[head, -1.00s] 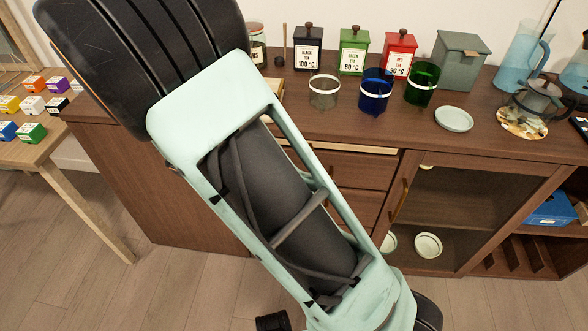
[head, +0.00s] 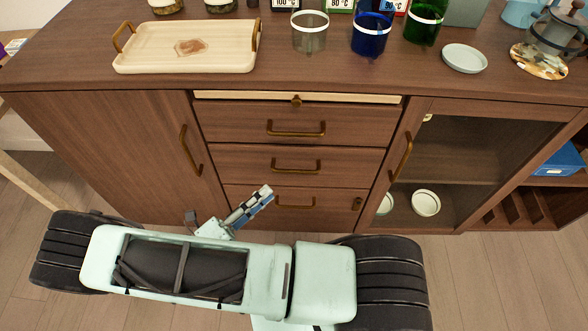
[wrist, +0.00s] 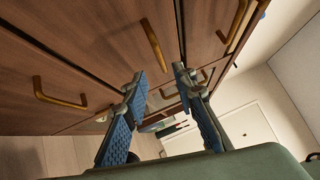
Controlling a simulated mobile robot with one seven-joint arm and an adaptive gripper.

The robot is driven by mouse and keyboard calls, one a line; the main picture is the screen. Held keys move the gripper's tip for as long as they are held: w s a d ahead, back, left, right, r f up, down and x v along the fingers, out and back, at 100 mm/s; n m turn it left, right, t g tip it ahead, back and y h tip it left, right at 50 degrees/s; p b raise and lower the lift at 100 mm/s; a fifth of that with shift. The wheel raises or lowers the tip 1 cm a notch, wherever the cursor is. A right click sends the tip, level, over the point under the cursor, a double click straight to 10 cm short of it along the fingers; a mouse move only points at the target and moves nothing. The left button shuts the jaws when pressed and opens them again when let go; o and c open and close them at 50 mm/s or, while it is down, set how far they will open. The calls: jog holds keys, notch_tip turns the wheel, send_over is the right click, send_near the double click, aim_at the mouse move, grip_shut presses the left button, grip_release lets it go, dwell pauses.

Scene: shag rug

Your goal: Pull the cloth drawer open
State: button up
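A wooden cabinet has a stack of three shut drawers with brass bar handles: the top drawer (head: 235,122), the middle drawer (head: 235,163) and the bottom drawer (head: 340,203). No cloth shows, so I cannot tell which is the cloth drawer. My gripper (head: 262,196) is low in front of the bottom drawer, left of its handle (head: 296,202). In the wrist view my gripper (wrist: 158,78) is open, its two blue-padded fingers apart with nothing between them. A brass handle (wrist: 153,45) appears just beyond the fingertips, with another (wrist: 60,95) to the left.
A thin pale board with a knob (head: 296,99) sits above the drawers. A left cupboard door (head: 130,140) and a right glass door (head: 450,165) flank them. The top carries a wooden tray (head: 185,48), a clear cup (head: 309,35), a blue cup (head: 371,35) and a plate (head: 464,58).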

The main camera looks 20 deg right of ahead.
aim_at(293, 170)
jog(key=b+x, duration=0.1)
jog(key=x, duration=0.9)
jog(key=shift+w+d, duration=0.15)
jog(key=shift+d, duration=0.15)
jog(key=shift+c, duration=0.4)
grip_shut()
